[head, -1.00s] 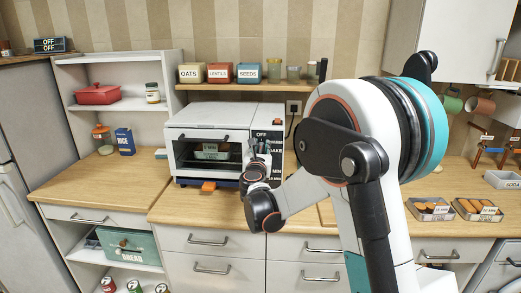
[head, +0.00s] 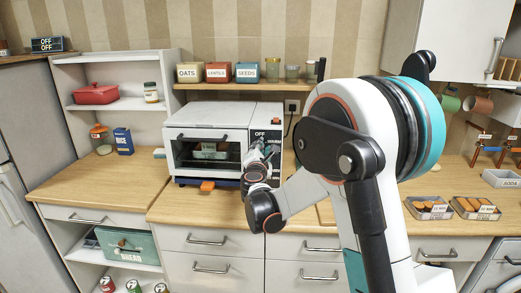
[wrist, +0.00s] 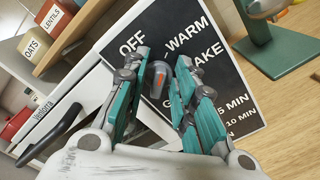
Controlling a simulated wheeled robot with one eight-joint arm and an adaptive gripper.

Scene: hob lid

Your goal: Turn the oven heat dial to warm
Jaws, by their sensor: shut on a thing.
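The toaster oven (head: 209,137) stands on the counter with its black control panel on the right side. In the wrist view the panel (wrist: 222,62) shows OFF, WARM and BAKE, with other labels partly covered by my fingers. The heat dial (wrist: 158,82) is a small grey knob with an orange mark, just below the WARM tick. I cannot tell for sure which end of the mark points. My gripper (wrist: 163,68) has its teal and grey fingers on both sides of the dial, shut on it. In the head view my gripper (head: 264,155) covers part of the panel.
The oven's door handle (wrist: 52,133) sticks out left of my gripper in the wrist view. A shelf with oats, lentils and seeds boxes (head: 247,71) hangs above the oven. An orange object (head: 208,186) lies in front of it. The counter to the left (head: 95,182) is mostly clear.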

